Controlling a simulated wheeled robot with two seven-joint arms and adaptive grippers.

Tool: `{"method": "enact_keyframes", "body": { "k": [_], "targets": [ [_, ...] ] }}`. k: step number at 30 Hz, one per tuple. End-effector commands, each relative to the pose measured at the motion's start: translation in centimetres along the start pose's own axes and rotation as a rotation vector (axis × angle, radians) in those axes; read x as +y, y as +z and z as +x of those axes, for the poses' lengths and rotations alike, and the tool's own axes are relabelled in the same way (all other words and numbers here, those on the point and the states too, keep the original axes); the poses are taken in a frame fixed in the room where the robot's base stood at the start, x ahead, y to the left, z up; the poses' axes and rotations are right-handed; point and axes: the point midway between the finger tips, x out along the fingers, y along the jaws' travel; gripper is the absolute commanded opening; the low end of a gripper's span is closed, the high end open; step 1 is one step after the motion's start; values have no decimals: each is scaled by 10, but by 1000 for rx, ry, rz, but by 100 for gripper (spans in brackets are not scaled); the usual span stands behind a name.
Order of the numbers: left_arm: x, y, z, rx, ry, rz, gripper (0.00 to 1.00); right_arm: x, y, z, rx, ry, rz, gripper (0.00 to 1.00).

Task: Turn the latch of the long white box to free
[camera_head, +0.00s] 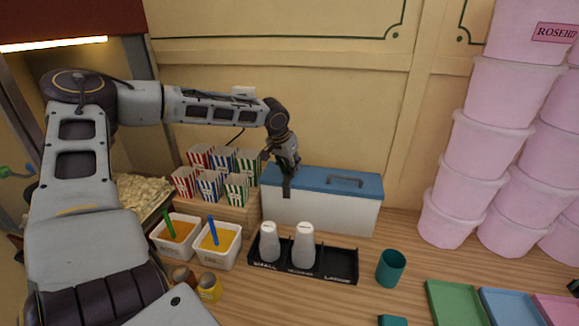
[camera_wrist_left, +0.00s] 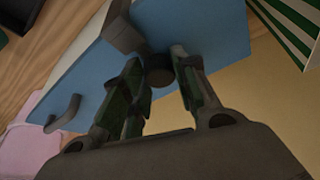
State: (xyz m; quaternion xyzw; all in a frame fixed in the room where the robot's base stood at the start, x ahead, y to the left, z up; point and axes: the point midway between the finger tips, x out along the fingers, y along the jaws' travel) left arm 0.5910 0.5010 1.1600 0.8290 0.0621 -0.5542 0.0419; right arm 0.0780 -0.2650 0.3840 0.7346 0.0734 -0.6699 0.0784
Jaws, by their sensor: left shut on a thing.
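The long white box (camera_head: 320,213) stands against the back wall, with a blue lid (camera_head: 315,179) and a handle (camera_head: 345,181) on top. My left gripper (camera_head: 283,168) is over the left part of the lid, pointing down. In the left wrist view, its fingers (camera_wrist_left: 160,82) are on either side of a dark round part of the latch (camera_wrist_left: 160,75), shut on it. A grey block-like part (camera_wrist_left: 123,28) shows beside it at the lid's edge. The lid (camera_wrist_left: 205,30) lies flat under the fingers. The fingers partly hide the latch, so its exact angle is unclear.
Striped cartons (camera_head: 210,184) and white tubs (camera_head: 217,245) are to the left. A teal cup (camera_head: 391,267) and stacked pink buckets (camera_head: 465,185) are to the right.

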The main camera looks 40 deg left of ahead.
Motion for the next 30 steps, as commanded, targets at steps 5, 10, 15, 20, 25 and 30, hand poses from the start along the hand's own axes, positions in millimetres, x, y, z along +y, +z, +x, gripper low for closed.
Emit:
{"method": "enact_keyframes", "body": {
  "k": [5, 10, 15, 20, 25, 30],
  "targets": [
    [0, 0, 1, 0, -23, -50, 6, 2, 1, 2, -1, 2, -1, 40],
    [1, 0, 1, 0, -53, -121, 6, 2, 1, 5, -1, 2, -1, 40],
    [2, 0, 1, 1, -88, -207, 6, 2, 1, 9, -1, 2, -1, 40],
    [2, 0, 1, 1, -124, -293, 6, 1, 2, 12, -1, 1, -1, 40],
    [2, -1, 1, 2, -163, -388, 6, 0, 2, 17, 0, 0, 0, 40],
    [3, -1, 2, 1, -205, -489, 6, -3, 2, 21, 0, -2, 1, 40]
  ]
}}
